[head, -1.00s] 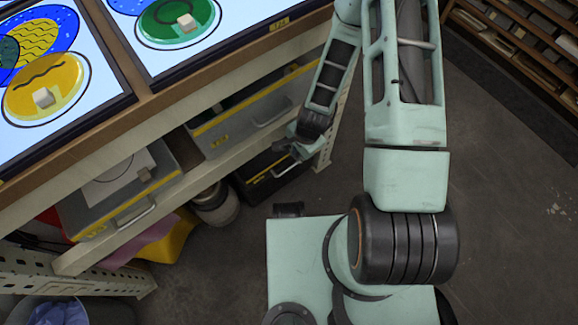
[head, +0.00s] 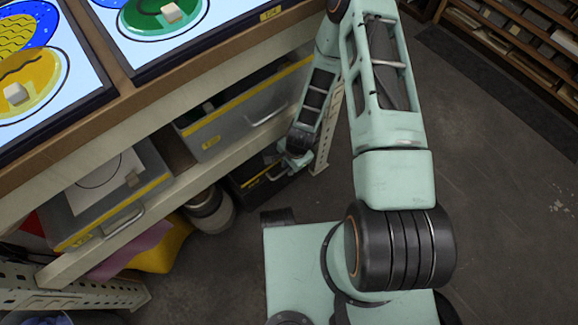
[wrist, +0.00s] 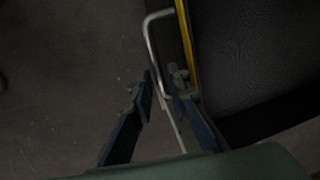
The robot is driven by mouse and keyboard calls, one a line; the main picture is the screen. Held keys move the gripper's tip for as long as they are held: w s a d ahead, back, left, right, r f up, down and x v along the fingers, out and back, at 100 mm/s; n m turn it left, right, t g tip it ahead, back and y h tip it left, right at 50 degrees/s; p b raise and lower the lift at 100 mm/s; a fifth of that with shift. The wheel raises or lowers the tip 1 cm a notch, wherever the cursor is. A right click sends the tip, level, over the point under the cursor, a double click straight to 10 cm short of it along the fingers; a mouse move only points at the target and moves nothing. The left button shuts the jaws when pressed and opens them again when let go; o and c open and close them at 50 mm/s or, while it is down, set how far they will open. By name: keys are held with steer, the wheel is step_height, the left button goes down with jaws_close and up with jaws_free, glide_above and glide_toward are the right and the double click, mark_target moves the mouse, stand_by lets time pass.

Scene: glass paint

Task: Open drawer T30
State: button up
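A dark lower drawer (head: 250,190) with a yellow strip and a metal handle (head: 277,172) sits under the shelf in the head view. Its label is too small to read, so I cannot confirm it is T30. My gripper (head: 285,161) is at this handle. In the wrist view, the handle (wrist: 151,45) runs down between the two fingers of my gripper (wrist: 162,82). The fingers are apart, one on each side of the bar, with a gap visible. The drawer front's yellow strip (wrist: 187,45) is right beside the right finger.
A grey drawer (head: 235,118) with its own handle is above. Another grey drawer (head: 110,205) is at left, with a round container (head: 210,212) and a yellow object (head: 165,250) nearby. A perforated shelf post (head: 327,135) stands close right of my gripper. Open floor lies to the right.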

jaws_close()
